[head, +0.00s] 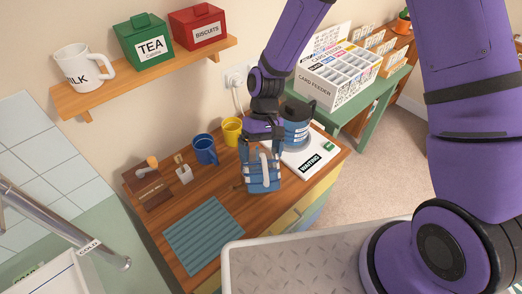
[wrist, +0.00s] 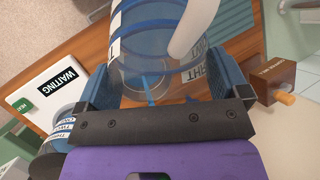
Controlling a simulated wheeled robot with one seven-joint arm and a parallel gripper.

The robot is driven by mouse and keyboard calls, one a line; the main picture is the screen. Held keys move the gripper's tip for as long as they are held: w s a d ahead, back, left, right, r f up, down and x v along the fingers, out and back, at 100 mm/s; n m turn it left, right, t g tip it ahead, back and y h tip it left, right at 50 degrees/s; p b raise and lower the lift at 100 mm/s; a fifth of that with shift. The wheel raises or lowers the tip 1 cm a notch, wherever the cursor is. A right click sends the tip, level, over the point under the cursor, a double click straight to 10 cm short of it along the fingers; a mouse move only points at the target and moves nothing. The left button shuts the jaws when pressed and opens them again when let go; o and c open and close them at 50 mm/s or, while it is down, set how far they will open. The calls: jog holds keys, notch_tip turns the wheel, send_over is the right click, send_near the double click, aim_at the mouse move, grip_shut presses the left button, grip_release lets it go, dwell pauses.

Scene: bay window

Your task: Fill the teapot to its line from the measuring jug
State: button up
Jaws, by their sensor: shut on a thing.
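My gripper (head: 263,150) is shut on a clear vessel with blue bands and a white handle (head: 262,178), which looks like the measuring jug. In the wrist view the jug (wrist: 140,48) sits between the two fingers, with part of its lettering hidden. I cannot tell whether its base touches the counter. A blue, banded vessel with a dark top (head: 297,128), probably the teapot, stands on a white pad behind and to the right of my gripper. It shows partly at the lower left of the wrist view (wrist: 66,122); its fill level cannot be made out.
The white pad (head: 312,160) bears a "WAITING" sign. A blue mug (head: 205,149) and a yellow mug (head: 232,131) stand behind on the left. A ribbed blue mat (head: 203,236) lies bare at the front left. A small wooden box (head: 150,190) stands at the counter's left.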

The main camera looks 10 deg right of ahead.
jog(key=shift+w+f+g, duration=0.1)
jog(key=shift+g, duration=0.2)
jog(key=shift+w+f+g, duration=0.25)
jog(key=shift+f+g, duration=0.05)
jog(key=shift+g, duration=0.2)
dwell(0.6)
jog(key=shift+w+f+g, duration=0.1)
jog(key=shift+g, duration=0.2)
jog(key=shift+w+f, duration=0.1)
jog(key=shift+w+f+g, duration=0.15)
jog(key=shift+f+g, duration=0.05)
jog(key=shift+g, duration=0.2)
dwell(0.5)
jog(key=shift+w+f, duration=0.1)
jog(key=shift+w+f+g, duration=0.15)
jog(key=shift+f+g, duration=0.1)
jog(key=shift+g, duration=0.35)
